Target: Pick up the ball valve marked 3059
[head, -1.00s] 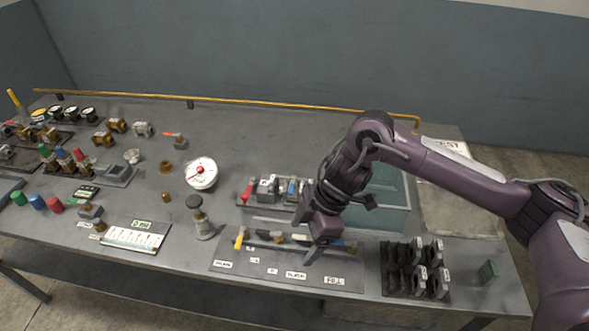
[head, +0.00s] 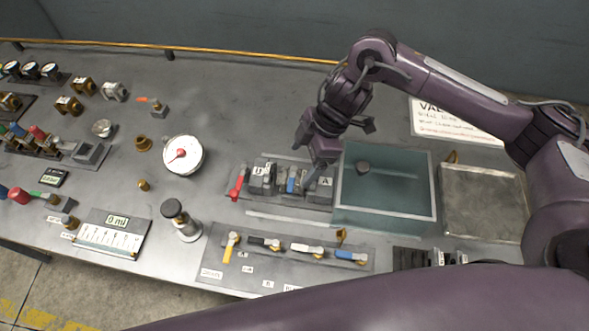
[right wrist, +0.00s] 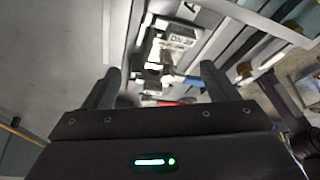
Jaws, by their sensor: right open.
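A rack (head: 283,202) in mid-table holds several small grey valves, among them a red-handled valve (head: 238,184) at its left end and a blue-handled valve (head: 291,180) to the right. I cannot read 3059 on any of them. My right gripper (head: 316,172) is open, pointing down over the right part of the rack and hiding some of it. In the right wrist view, a grey valve body with a white label (right wrist: 177,38) and a blue handle (right wrist: 190,80) show beyond and between the open fingers (right wrist: 160,86). My left gripper is out of view.
A teal-glass bin (head: 385,212) stands just right of the rack, beside a metal tray (head: 482,205). A panel (head: 262,270) with several lever valves lies in front. The table behind the rack is clear.

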